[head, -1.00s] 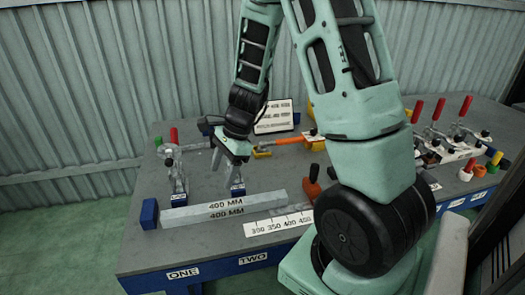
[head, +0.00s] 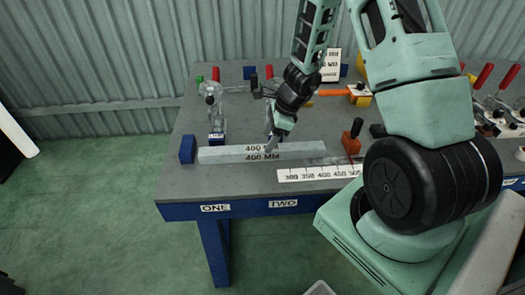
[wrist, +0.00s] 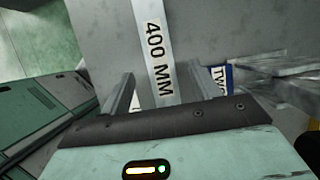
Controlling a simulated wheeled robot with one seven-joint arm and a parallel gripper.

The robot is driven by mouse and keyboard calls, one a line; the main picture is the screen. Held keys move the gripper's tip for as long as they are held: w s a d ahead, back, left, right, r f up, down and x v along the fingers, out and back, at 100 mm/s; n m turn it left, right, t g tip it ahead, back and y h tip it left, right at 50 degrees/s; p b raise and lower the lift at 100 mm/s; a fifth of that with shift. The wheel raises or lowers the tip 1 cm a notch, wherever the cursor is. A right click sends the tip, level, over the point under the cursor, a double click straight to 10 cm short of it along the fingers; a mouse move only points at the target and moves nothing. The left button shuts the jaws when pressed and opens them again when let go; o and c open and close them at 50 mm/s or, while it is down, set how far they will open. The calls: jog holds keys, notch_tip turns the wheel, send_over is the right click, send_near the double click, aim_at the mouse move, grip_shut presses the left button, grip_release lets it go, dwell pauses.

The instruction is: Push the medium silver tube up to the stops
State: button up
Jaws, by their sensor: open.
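The silver tube (head: 225,154), marked 400 MM on its top and front faces, lies flat along the front left of the grey workbench (head: 240,182). Its left end is close to a blue block (head: 187,150); a thin gap or contact cannot be told apart. My gripper (head: 272,140) is at the middle of the tube, pointing down. In the wrist view my open gripper (wrist: 156,78) has one finger on each side of the labelled tube (wrist: 145,12). Whether the fingers touch the tube is unclear.
A clamp on a blue base (head: 216,138) stands behind the tube's left end. A white length scale (head: 318,173) lies in front of its right end. An orange block (head: 352,138) and red-handled clamps (head: 483,76) are to the right. Bare bench lies in front.

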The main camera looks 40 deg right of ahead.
aim_at(256, 148)
jog(key=b+x, duration=0.1)
jog(key=x, duration=0.4)
jog(key=shift+w+a+f, duration=0.1)
jog(key=shift+a+f, duration=0.05)
jog(key=shift+f, duration=0.2)
grip_shut()
jog(key=shift+w+a, duration=0.6)
jog(key=shift+a, duration=0.25)
dwell(0.6)
